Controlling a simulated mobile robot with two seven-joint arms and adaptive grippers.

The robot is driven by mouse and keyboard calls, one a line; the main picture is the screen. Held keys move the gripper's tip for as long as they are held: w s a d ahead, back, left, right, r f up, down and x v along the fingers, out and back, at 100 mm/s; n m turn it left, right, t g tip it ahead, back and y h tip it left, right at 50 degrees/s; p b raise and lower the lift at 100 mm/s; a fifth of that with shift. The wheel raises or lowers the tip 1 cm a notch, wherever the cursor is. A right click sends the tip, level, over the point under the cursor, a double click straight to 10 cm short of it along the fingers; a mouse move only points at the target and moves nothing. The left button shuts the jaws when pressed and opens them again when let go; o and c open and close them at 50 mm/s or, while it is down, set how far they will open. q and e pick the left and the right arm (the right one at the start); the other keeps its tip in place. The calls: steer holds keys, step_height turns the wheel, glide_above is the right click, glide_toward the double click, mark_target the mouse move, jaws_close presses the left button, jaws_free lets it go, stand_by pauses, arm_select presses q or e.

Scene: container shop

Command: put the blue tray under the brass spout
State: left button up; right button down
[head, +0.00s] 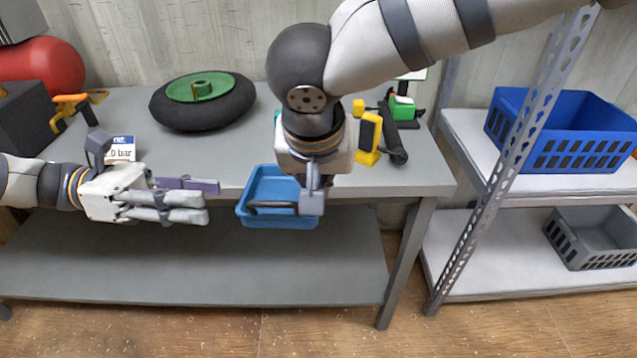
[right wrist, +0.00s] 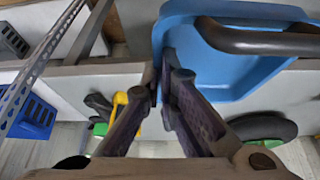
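The blue tray (head: 283,222) hangs at the front edge of the workbench, in front of the tabletop, with a dark bar handle across its near side. My right gripper (head: 312,196) comes down from above and is shut on the tray's right wall. In the right wrist view the blue tray (right wrist: 255,75) fills the top right, with its rim between the fingertips of my right gripper (right wrist: 163,80). No brass spout shows in either view.
On the workbench (head: 225,160) stand a black wheel with a green hub (head: 200,88), a small white sign (head: 121,149) and yellow-black tools (head: 369,135). A red tank (head: 42,65) is at the back left. A shelf on the right holds a blue crate (head: 560,130) and a grey crate (head: 595,240). The lower bench shelf is empty.

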arm_select(q)
steer(key=s+d+f+m+g+y, duration=0.15)
steer(key=s+f+y, duration=0.35)
steer(key=f, duration=0.5)
steer(key=s+d+f+m+g+y, duration=0.1)
steer(key=s+d+f+m+y, duration=0.15)
steer(key=s+f, duration=0.6)
steer(key=s+a+f+m+t+y, duration=0.1)
steer(key=s+a+f+m+y, duration=0.3)
steer(key=s+f+m+y, duration=0.1)
steer(key=s+a+f+m+t+y, duration=0.1)
steer(key=s+a+f+m+y, duration=0.4)
steer(key=s+f+m, duration=0.2)
steer(key=s+m, duration=0.2)
steer(key=m, duration=0.1)
steer(key=shift+s+a, duration=0.2)
steer(key=shift+s, duration=0.05)
